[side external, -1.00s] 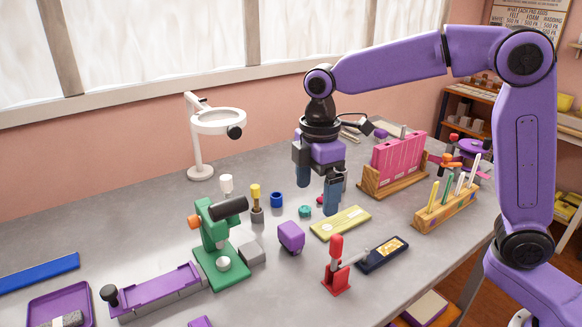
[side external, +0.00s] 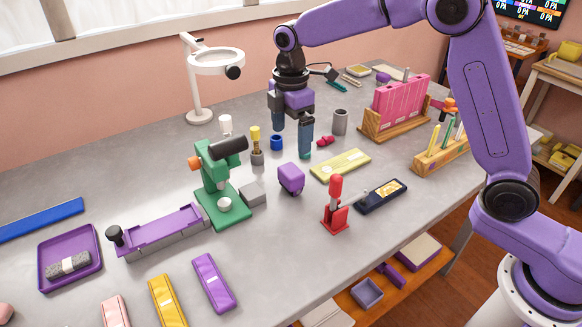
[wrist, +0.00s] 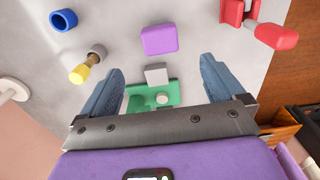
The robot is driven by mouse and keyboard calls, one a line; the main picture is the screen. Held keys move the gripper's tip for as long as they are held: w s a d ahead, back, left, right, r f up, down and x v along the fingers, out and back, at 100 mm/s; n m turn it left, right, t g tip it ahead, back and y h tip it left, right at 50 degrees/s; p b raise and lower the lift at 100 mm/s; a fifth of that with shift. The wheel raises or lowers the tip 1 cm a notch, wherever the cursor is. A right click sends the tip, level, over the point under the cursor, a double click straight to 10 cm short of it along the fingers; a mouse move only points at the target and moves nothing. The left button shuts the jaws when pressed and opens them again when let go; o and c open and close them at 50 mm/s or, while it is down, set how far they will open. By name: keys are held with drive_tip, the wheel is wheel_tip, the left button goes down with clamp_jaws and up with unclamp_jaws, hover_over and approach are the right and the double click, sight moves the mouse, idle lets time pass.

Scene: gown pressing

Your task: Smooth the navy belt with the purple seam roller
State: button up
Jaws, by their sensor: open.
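A navy strip with a gold patch (side external: 380,196), the only navy piece I see, lies flat at the table's right front; I take it for the belt. A purple rounded block (side external: 290,178) stands mid-table; it may be the seam roller, but I cannot make out a roller on it. It also shows in the wrist view (wrist: 159,39). My gripper (side external: 291,143) is open and empty, pointing down above the table behind the block. In the wrist view its fingers (wrist: 161,68) are spread apart, with the block beyond them. The navy strip is not visible there.
A red upright clamp (side external: 336,208) stands between the block and the navy strip. A green microscope-like stand (side external: 222,205) is to the left, a pale yellow strip (side external: 341,164) to the right. A blue ring (side external: 276,142) and a grey cylinder (side external: 340,122) stand near my gripper.

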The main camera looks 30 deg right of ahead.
sight(291, 170)
wheel_tip(291, 170, down, 12)
drive_tip(key=shift+r, duration=0.1)
idle(0.4)
drive_tip(key=c, duration=1)
drive_tip(key=o, duration=0.7)
drive_tip(key=shift+r, duration=0.15)
drive_tip(key=c, duration=0.8)
